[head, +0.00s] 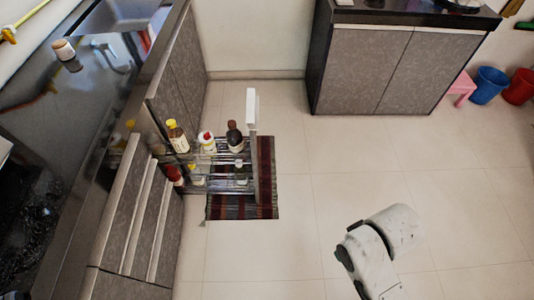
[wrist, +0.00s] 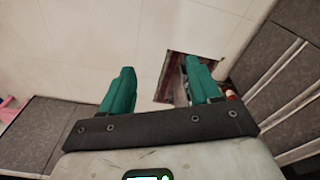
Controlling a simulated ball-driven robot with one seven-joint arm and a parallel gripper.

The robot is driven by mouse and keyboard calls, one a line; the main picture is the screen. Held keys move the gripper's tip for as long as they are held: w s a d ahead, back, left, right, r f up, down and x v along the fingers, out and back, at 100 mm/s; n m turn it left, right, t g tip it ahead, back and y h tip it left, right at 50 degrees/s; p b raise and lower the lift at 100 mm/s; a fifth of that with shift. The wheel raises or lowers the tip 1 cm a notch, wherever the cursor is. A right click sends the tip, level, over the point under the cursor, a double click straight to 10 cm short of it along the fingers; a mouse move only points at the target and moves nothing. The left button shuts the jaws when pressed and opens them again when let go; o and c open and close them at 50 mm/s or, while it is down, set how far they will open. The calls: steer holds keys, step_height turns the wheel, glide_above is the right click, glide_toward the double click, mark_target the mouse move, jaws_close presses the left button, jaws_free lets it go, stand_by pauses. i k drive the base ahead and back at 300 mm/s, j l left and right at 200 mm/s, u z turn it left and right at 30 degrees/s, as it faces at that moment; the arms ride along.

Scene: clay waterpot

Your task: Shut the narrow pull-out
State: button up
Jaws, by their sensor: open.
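The narrow pull-out (head: 254,165) stands open in the head view, extending right from the left-hand counter. Its upright front panel faces right, with a pale top end. Its wire shelves hold a yellow-capped bottle (head: 177,136), a red-capped white container (head: 207,141) and a dark brown bottle (head: 235,137), with more items below. My gripper (wrist: 160,88) shows in the wrist view with its two teal fingers wide apart and nothing between them. In that view the pull-out is partly hidden behind the right finger. In the head view my arm is at lower right, well apart from the pull-out; its fingers are not clear.
A striped dark red mat (head: 267,190) lies under the pull-out. The left counter has closed drawers (head: 143,215) nearer the camera. A grey two-door cabinet (head: 395,70) stands at the back, beside a pink stool (head: 461,88) and blue bucket (head: 488,83). Open tiled floor (head: 320,210) separates my arm and the pull-out.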

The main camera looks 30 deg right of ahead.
mark_target(253, 101)
steer(key=k+l+u, duration=0.15)
steer(key=k+l, duration=0.55)
steer(key=l, duration=0.15)
steer(key=i+l, duration=0.25)
steer(key=i, duration=0.3)
steer(key=i+l+u, duration=0.15)
steer(key=i, duration=0.35)
steer(key=i+l, duration=0.4)
steer(key=i, duration=0.15)
steer(key=j+u, duration=0.05)
